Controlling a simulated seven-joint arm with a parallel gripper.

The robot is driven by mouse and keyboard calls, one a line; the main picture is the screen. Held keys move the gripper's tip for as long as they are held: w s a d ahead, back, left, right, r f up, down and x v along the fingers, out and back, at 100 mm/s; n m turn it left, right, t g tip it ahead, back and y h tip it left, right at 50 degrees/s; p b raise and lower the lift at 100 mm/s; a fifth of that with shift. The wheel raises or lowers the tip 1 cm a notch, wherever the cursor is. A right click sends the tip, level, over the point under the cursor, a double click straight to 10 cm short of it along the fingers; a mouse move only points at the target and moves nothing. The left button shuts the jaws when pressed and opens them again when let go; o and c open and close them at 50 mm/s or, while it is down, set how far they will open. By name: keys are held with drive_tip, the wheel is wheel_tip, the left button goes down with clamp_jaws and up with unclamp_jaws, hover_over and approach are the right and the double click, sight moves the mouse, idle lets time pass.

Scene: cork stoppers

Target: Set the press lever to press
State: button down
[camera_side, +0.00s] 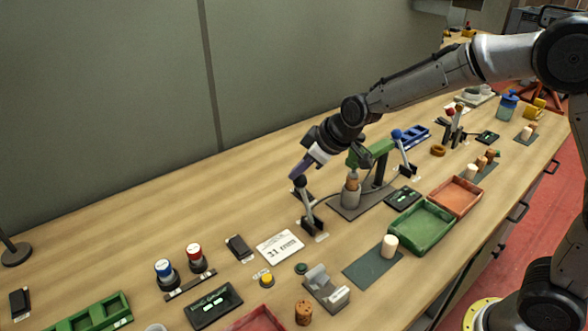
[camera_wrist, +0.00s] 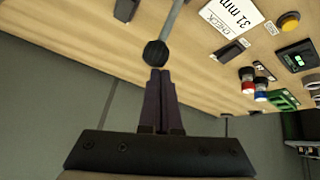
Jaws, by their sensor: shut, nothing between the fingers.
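A lever (camera_side: 307,208) with a dark ball knob stands on a black base left of the green press (camera_side: 372,153). Its label is too small to read. Its knob (camera_wrist: 155,53) and grey rod also show in the wrist view. My gripper (camera_side: 297,173) is shut and empty, with its fingertips close to the knob. In the wrist view the shut fingertips (camera_wrist: 160,72) sit just short of the knob; I cannot tell whether they touch it. A blue-knobbed lever (camera_side: 404,152) stands right of the press. Which lever is named for the press is not readable.
A bottle with a cork (camera_side: 350,192) stands under the press. In front are a card marked 31 mm (camera_side: 280,247), green tray (camera_side: 422,228), orange tray (camera_side: 455,196) and a pale stopper (camera_side: 389,245) on a dark mat. Red and blue buttons (camera_side: 194,256) stand left. The wood behind the lever is clear.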

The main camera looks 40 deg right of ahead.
drive_tip(key=s+f+t, duration=0.3)
drive_tip(key=s+t, duration=0.3)
drive_tip(key=s, duration=0.6)
drive_tip(key=shift+s+d+n+t, duration=0.2)
drive_tip(key=shift+s+n+t, duration=0.05)
drive_tip(key=shift+n+t, duration=0.05)
idle(0.3)
drive_tip(key=shift+w+r, duration=0.1)
drive_tip(key=shift+r, duration=0.75)
drive_tip(key=shift+a+r, duration=0.1)
